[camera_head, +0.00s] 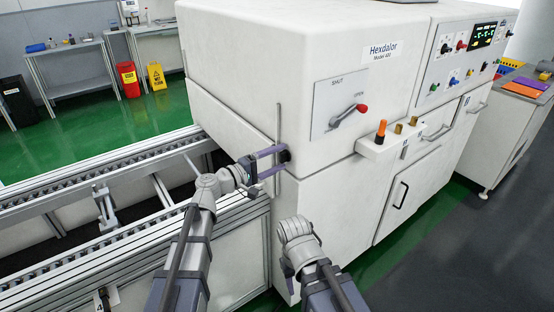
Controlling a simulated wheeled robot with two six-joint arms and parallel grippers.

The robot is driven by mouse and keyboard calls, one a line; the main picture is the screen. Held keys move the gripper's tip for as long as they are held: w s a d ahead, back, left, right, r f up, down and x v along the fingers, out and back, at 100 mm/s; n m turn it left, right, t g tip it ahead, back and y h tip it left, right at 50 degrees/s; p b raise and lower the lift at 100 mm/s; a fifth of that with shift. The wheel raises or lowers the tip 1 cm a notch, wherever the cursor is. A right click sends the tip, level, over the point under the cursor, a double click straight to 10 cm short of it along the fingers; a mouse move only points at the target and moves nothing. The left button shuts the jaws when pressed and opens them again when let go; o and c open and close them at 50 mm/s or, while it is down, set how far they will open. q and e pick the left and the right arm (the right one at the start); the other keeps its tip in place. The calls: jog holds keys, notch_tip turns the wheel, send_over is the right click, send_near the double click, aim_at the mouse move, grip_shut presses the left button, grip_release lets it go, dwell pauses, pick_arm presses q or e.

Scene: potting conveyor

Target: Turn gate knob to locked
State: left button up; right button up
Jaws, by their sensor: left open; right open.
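A small dark knob (286,156) sits on the front left corner of the white machine, next to a thin vertical rail. I take it as the gate knob; its marking and position cannot be read. My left gripper (279,161) is open, its two purple fingers reaching toward the knob, one above and one below. I cannot tell whether they touch it. My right gripper (287,268) hangs low in front of the machine, away from the knob, and its fingers are mostly hidden behind its own wrist.
The white machine (250,40) has a red-tipped lever (347,116) on a SHUT/OPEN plate, and a small ledge with an orange-handled tool (381,131). A roller conveyor (80,180) runs in from the left. Dark floor (440,270) lies clear at right.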

pick_arm(q)
jog(key=v, duration=0.7)
jog(key=shift+s+a, duration=0.25)
jog(key=shift+a, duration=0.05)
jog(key=s+f+m+g+y, duration=0.3)
jog(key=s+f, duration=0.2)
jog(key=f, duration=0.3)
jog(key=s+f+m+g+y, duration=0.2)
jog(key=s+f+g+y, duration=0.15)
jog(key=f, duration=0.45)
jog(key=s+a+f+m+g+y, duration=0.25)
jog(key=s+a+f+y, duration=0.35)
jog(key=s+a+y, duration=0.4)
jog(key=s+d+r+m+g+p, duration=0.1)
jog(key=s+d+r+m+p, duration=0.2)
jog(key=d+r+p, duration=0.7)
jog(key=shift+s+d+r+m+g+h+p, duration=0.25)
jog(key=shift+s+r+m+g+h+p, duration=0.15)
jog(key=shift+s+r+p, duration=0.15)
